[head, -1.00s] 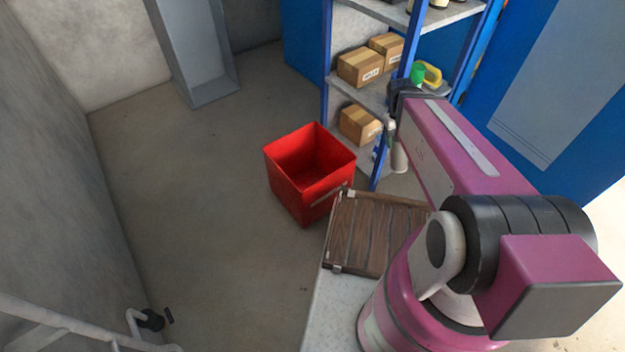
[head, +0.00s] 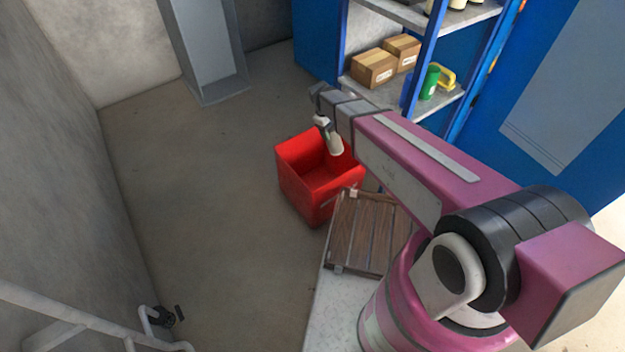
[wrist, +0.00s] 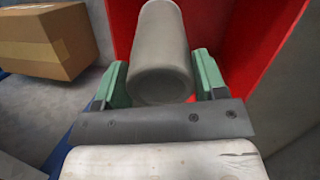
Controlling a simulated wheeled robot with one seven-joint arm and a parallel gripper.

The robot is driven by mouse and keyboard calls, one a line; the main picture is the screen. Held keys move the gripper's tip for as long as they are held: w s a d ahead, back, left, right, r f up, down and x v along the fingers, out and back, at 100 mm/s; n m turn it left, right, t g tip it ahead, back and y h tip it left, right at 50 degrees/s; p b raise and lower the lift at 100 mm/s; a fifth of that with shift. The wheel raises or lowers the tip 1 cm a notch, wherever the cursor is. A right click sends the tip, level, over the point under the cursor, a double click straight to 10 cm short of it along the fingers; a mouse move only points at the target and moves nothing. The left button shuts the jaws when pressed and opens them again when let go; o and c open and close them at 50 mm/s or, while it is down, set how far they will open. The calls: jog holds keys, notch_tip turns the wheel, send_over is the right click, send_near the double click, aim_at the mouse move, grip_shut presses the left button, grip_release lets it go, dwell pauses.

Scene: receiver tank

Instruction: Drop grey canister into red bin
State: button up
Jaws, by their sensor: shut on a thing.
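The grey canister (wrist: 160,60) is held between the green fingers of my gripper (wrist: 157,80) in the wrist view. It also shows in the head view (head: 334,142), hanging from the arm's end. My gripper is shut on the canister. The open red bin (head: 296,187) stands on the floor in the head view, and the canister appears over its back right part. The bin's red wall (wrist: 232,30) lies behind the canister in the wrist view. The height of the canister above the rim is hard to tell.
A blue shelf rack (head: 420,60) with cardboard boxes (head: 374,67) and a green container (head: 430,82) stands behind and right of the bin. A wooden slatted crate (head: 362,235) lies in front of the bin. The floor to the left is clear.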

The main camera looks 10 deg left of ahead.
jog(key=a+f+n, duration=0.1)
jog(key=a+f, duration=0.3)
jog(key=f, duration=0.4)
jog(key=shift+w+a, duration=0.25)
jog(key=shift+w, duration=0.15)
jog(key=o, duration=1.7)
jog(key=v, duration=1.1)
jog(key=shift+s, duration=0.1)
